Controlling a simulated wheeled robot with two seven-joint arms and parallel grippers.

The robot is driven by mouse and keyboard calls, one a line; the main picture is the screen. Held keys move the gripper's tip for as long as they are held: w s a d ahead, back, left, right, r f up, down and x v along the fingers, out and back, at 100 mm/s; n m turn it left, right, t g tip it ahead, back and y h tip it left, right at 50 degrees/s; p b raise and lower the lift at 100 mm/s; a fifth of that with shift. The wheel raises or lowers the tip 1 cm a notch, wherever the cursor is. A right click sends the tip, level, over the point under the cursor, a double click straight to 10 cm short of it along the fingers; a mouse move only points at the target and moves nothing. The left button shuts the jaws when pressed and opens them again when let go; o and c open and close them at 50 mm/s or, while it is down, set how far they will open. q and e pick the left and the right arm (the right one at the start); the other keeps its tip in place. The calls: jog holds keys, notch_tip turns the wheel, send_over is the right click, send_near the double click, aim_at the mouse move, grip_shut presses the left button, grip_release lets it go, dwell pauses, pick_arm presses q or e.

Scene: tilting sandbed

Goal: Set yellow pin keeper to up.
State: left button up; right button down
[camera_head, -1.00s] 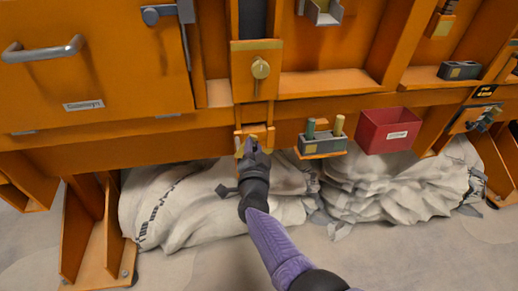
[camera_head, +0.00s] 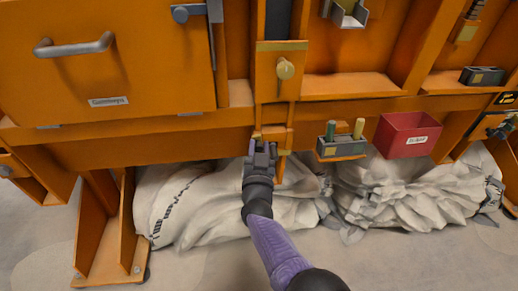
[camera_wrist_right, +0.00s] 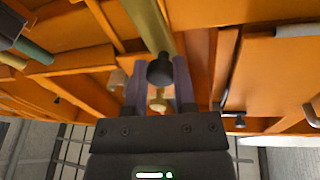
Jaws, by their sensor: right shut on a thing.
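A yellow bar with a dark round tip (camera_wrist_right: 152,28), which looks like the yellow pin keeper, runs between my right gripper's fingers in the right wrist view. My right gripper (camera_wrist_right: 159,88) is shut on it near the dark tip. In the head view the right gripper (camera_head: 262,148) is at a small orange bracket (camera_head: 276,135) below the middle panel and hides most of what it holds. A bit of yellow shows at its upper left. Whether the keeper is up or down cannot be told. My left gripper is not in view.
To the right are a grey holder (camera_head: 341,147) with green and yellow pegs, and a red bin (camera_head: 407,135). White sacks (camera_head: 205,205) lie below. A drawer handle (camera_head: 75,45) is upper left.

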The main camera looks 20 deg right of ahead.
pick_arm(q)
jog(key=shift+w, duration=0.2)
pick_arm(e)
jog(key=shift+a+f, duration=0.1)
jog(key=shift+c, duration=2.2)
grip_release()
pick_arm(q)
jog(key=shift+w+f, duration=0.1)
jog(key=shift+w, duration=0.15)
